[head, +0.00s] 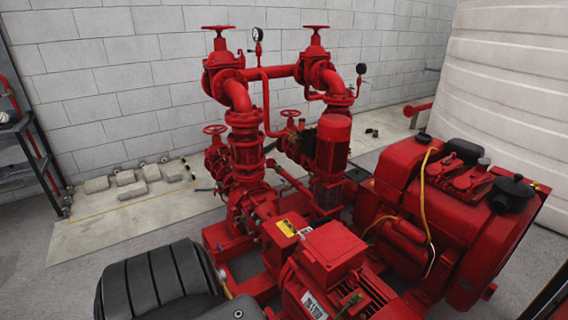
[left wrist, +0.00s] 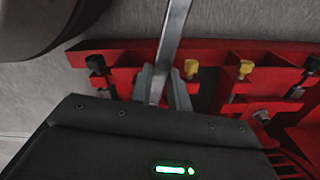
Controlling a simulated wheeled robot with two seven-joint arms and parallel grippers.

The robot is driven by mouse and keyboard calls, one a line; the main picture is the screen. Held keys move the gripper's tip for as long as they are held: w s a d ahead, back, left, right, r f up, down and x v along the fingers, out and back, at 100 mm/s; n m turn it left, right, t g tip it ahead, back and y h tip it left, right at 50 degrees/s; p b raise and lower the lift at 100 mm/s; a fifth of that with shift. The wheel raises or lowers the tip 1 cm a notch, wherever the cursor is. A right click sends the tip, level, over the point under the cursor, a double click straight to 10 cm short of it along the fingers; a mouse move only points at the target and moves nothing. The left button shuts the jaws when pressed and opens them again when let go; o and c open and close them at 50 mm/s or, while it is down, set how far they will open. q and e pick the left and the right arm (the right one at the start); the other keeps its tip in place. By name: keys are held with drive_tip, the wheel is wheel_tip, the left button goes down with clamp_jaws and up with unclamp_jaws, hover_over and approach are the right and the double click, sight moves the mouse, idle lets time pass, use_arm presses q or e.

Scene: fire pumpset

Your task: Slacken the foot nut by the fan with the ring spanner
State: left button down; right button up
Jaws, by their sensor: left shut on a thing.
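The ring spanner (left wrist: 174,38) is a grey metal bar in the left wrist view, running from my gripper up past the top edge. Its ring ends are not visible. My left gripper (left wrist: 163,86) is shut on its shank, over the red base frame. Several black and yellow bolt heads or nuts stand along the frame, including a black one (left wrist: 96,65) left of the gripper and a yellow one (left wrist: 191,68) just right of it. I cannot tell which is the foot nut by the fan. The red motor (head: 332,280) is low in the head view. My right gripper is not in view.
The red pumpset has upright pipes with handwheels (head: 315,28) and a vertical pump (head: 331,150) behind the motor. A large red engine (head: 405,200) is at the right. Grey blocks (head: 131,190) lie by the wall. Open floor (head: 60,290) is at the left.

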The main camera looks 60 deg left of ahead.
use_arm(q)
drive_tip(key=shift+f+b, duration=0.95)
drive_tip(key=shift+f, duration=0.2)
drive_tip(key=shift+d+r, duration=0.1)
drive_tip(key=shift+d+n+p, duration=0.85)
drive_tip(key=shift+d+n, duration=1.25)
drive_tip(key=shift+d, duration=0.4)
drive_tip(key=shift+s+a, duration=0.1)
drive_tip(key=shift+a, duration=0.3)
drive_tip(key=shift+r, duration=0.1)
drive_tip(key=shift+m, duration=0.3)
drive_tip(key=shift+d+r+p, duration=0.1)
drive_tip(key=shift+r+p, duration=2.35)
drive_tip(key=shift+p, duration=0.2)
drive_tip(key=shift+f, duration=0.2)
